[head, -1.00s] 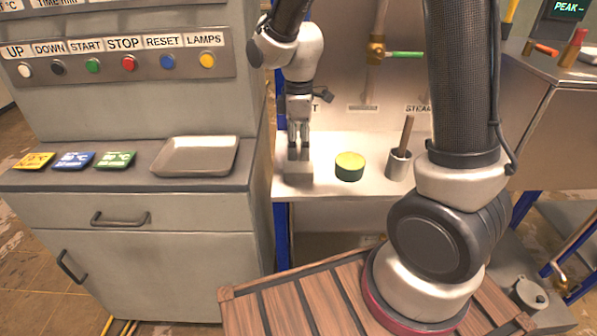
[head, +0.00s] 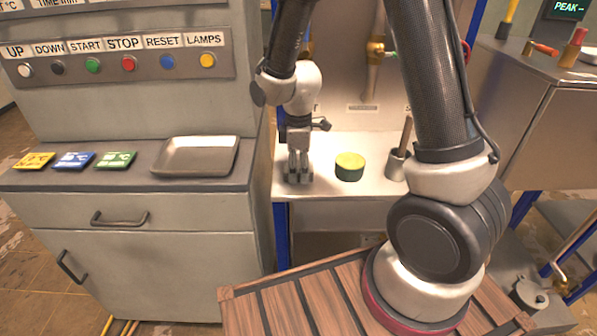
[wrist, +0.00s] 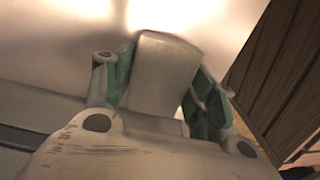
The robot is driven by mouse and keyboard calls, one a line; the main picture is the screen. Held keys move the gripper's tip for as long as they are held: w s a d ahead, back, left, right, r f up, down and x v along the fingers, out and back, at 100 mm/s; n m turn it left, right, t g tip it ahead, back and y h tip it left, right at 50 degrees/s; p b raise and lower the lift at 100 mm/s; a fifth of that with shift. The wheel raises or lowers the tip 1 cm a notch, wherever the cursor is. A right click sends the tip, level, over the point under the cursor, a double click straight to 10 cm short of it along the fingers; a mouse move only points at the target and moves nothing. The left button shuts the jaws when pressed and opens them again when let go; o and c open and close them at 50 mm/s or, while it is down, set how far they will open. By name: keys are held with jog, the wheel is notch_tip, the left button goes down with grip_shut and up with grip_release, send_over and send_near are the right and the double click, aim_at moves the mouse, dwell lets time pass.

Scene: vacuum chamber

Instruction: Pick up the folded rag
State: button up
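A pale, block-shaped folded rag (wrist: 162,72) lies between the two fingers of my gripper (wrist: 160,95) in the wrist view. The green pads stand close along its left and right sides, with no clear gap; whether they press on it cannot be told. In the head view my gripper (head: 298,172) points straight down at the left end of the white shelf (head: 325,188), low at its surface. There the fingers largely hide the rag.
A green-and-yellow round pad (head: 350,166) stands just right of my gripper. A metal cup (head: 397,164) with a wooden-handled tool is farther right. The grey cabinet with an empty metal tray (head: 196,156) is close on the left. A back panel with pipes rises behind.

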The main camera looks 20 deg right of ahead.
aim_at(299, 167)
jog(key=c, duration=0.3)
notch_tip(299, 167, up, 10)
jog(key=shift+r, duration=0.1)
dwell(0.3)
jog(key=shift+o, duration=1)
jog(key=shift+c, duration=0.9)
jog(key=shift+s, duration=0.15)
